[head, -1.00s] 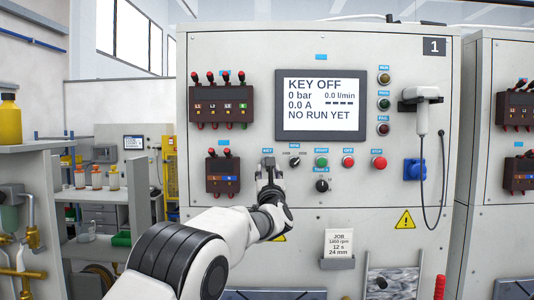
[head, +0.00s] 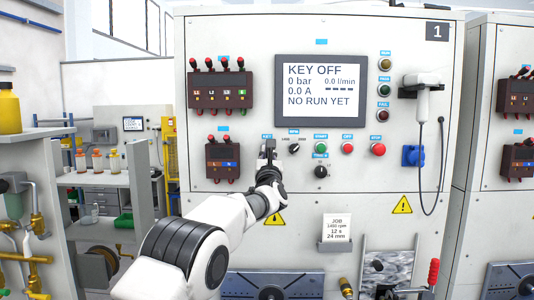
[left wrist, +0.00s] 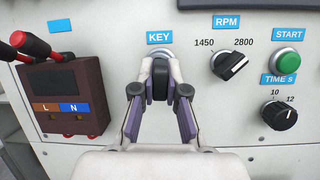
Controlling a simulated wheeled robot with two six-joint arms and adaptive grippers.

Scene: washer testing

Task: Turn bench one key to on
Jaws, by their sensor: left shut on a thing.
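Bench one's panel (head: 400,170), marked 1, faces me, and its screen (head: 320,90) reads KEY OFF and NO RUN YET. My left gripper (head: 269,148) reaches up to the panel at the KEY label. In the left wrist view the left gripper (left wrist: 160,75) is shut on the dark key (left wrist: 159,88), right below the blue KEY label (left wrist: 159,37). The fingers cover the sides of the key and part of its round lock, so its angle is hard to read. My right gripper is in neither view.
Right of the key are the RPM knob (left wrist: 230,63), the green START button (left wrist: 288,59) and the TIME knob (left wrist: 279,114). A brown L/N terminal block (left wrist: 66,97) with red plugs sits close on the left. A handset (head: 423,100) hangs at right.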

